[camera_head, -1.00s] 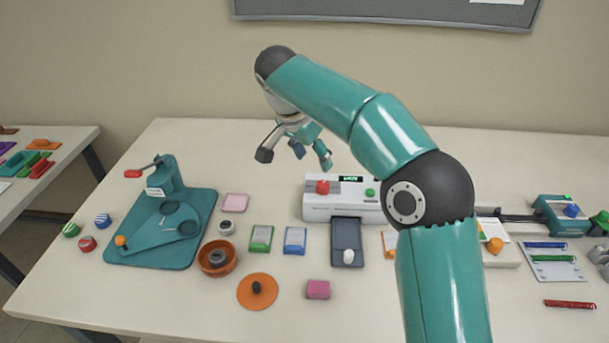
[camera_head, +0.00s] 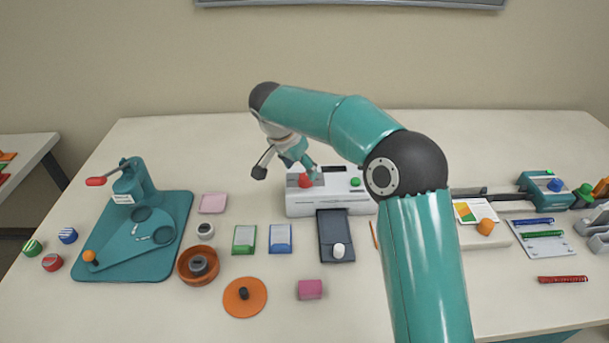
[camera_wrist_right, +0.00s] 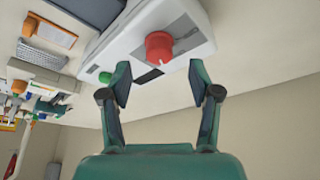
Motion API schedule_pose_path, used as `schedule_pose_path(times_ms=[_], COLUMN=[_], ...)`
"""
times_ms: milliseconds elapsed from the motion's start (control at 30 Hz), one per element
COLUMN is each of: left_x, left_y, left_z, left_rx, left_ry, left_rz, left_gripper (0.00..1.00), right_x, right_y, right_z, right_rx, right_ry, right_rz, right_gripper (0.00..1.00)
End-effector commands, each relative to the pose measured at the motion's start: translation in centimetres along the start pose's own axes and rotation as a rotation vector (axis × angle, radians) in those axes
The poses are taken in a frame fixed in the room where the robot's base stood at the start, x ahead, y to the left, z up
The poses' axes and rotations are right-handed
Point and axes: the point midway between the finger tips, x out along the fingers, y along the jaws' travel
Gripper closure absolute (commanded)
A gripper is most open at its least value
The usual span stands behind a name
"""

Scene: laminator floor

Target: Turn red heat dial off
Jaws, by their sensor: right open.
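The white laminator (camera_head: 300,205) stands at the middle of the table, with the red heat dial (camera_head: 305,180) on its left top and a green knob (camera_head: 356,182) to the right. My right gripper (camera_head: 287,172) is open and empty at the laminator's left end, one finger close to the red dial. In the right wrist view the red dial (camera_wrist_right: 159,46) lies just beyond the two spread fingertips (camera_wrist_right: 160,76), not between them. Whether a finger touches it I cannot tell. The display window (camera_head: 334,168) looks dark. My left gripper is out of view.
A dark tray with a white knob (camera_head: 335,235) lies in front of the laminator. Green (camera_head: 244,239) and blue (camera_head: 280,238) cards lie to its left. A teal press (camera_head: 140,235) and an orange bowl (camera_head: 197,265) stand further left. The table behind the laminator is clear.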

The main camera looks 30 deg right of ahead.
Motion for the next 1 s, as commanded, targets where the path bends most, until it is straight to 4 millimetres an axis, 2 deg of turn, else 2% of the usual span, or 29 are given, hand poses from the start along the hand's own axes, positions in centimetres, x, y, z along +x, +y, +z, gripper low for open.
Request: schedule_pose_path(times_ms=[100, 300, 667, 1000], left_x=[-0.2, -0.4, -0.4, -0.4], left_y=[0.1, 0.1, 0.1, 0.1], left_z=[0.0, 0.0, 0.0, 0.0], left_rx=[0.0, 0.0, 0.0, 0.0], left_ry=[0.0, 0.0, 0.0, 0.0], left_rz=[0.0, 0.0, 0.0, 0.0], left_gripper=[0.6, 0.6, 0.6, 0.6], right_x=[2.1, 4.1, 4.5, 4.5], right_y=[0.1, 0.0, 0.0, -0.1], right_z=[0.0, 0.0, 0.1, 0.1], right_rx=[0.0, -0.001, -0.001, -0.001], right_ry=[-0.002, 0.0, 0.0, 0.0], right_rz=[0.004, 0.002, 0.0, -0.001], right_gripper=[0.38, 0.38, 0.38, 0.93])
